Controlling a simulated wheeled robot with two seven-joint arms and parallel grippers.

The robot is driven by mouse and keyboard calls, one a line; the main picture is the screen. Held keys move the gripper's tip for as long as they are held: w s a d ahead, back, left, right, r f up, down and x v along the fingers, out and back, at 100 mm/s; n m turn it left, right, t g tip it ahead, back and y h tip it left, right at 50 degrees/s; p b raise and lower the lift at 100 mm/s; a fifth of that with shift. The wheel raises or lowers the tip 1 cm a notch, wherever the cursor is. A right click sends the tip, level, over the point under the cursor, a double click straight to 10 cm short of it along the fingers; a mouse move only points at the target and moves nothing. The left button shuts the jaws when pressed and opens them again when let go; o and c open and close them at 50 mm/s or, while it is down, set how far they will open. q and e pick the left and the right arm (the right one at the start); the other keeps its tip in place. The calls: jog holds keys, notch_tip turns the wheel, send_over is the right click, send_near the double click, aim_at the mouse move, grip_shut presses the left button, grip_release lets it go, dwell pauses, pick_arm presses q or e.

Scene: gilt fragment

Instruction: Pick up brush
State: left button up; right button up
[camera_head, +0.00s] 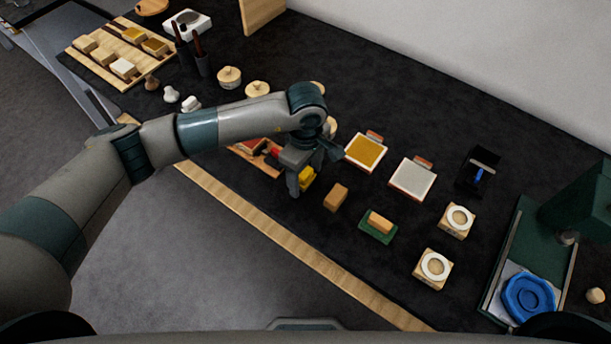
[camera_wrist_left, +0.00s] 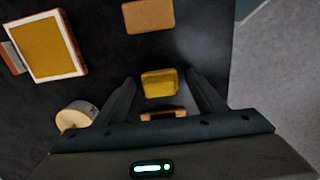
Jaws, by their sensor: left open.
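My left gripper (camera_head: 312,172) is open above the dark table, its fingers pointing down. A small yellow block-like piece (camera_head: 307,178) shows at the fingers. In the left wrist view the yellow piece (camera_wrist_left: 160,83) lies between the two open fingers (camera_wrist_left: 161,78), with a brown edge (camera_wrist_left: 163,114) just below it. Whether the fingers touch it, and whether it is part of the brush, I cannot tell. Dark brush-like handles (camera_head: 197,44) stand in a dark holder (camera_head: 202,66) at the back left. My right gripper is not in view.
A tan block (camera_head: 336,196) lies near the gripper; another rests on a green pad (camera_head: 378,234). Gold (camera_head: 366,152) and pale (camera_head: 412,179) framed tiles stand to the right. A blue ring-shaped piece (camera_head: 531,297) is far right. A wooden strip (camera_head: 262,233) edges the table's front.

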aim_at(308, 175)
pick_arm(q)
jog(key=c, duration=1.1)
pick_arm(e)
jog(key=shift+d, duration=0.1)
pick_arm(q)
jog(key=shift+r, duration=0.1)
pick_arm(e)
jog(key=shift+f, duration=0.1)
